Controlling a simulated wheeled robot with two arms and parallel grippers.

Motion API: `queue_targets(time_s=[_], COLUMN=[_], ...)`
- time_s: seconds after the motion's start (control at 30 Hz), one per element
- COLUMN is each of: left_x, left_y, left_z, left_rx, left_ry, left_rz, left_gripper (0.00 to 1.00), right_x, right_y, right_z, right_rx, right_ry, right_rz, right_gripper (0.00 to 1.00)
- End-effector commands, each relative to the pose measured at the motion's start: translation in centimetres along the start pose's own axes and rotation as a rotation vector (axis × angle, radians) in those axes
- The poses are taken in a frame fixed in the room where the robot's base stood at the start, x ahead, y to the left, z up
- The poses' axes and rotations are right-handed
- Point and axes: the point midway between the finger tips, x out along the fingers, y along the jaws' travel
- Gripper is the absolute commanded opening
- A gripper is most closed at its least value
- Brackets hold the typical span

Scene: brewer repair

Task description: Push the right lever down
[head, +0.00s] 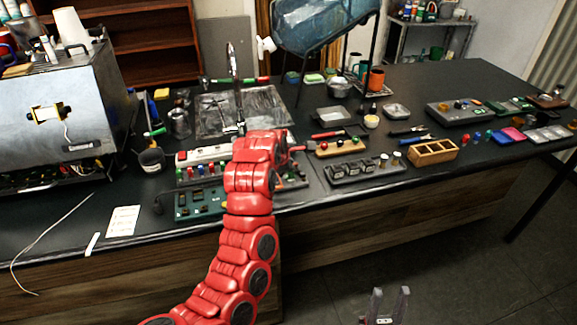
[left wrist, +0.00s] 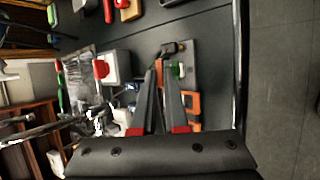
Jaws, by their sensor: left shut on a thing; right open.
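My left gripper (left wrist: 165,72) shows in the left wrist view with its two long fingers close together at the tips. It is shut on a small dark part (left wrist: 171,48), and I cannot tell whether this is the right lever. In the head view my red left arm reaches over the bench's front edge to the control panels and hides much of its fingers. A white panel (head: 200,154) with coloured knobs and a green board (head: 198,204) lie left of the arm. My right gripper (head: 388,306) is open and empty, low in front of the bench.
A steel brewer (head: 65,95) with exposed wires stands at the left. A knobbed wooden block (head: 340,147), a dark switch panel (head: 352,172) and a wooden box (head: 433,152) sit right of my arm. The floor (head: 470,250) in front is clear.

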Motion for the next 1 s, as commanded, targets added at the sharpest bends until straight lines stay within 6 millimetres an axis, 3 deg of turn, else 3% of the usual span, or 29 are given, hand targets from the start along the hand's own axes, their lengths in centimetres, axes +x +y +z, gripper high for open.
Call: queue_targets(time_s=[0.03, 0.3, 1.0], left_x=[0.6, 1.1, 3.3], left_y=[-0.9, -3.2, -7.5], left_z=[0.0, -0.1, -1.3], left_rx=[0.008, 0.094, 0.323], left_ry=[-0.006, -0.005, -0.002], left_rz=[0.025, 0.224, 0.772], left_gripper=[0.0, 0.0, 0.0], right_x=[-1.4, -5.7, -13.3], right_y=[-0.1, -0.3, -0.7], right_z=[0.2, 1.0, 2.2], right_rx=[0.0, 0.0, 0.0], right_ry=[0.0, 0.0, 0.0], right_rz=[0.0, 0.0, 0.0], right_gripper=[0.41, 0.41, 0.41])
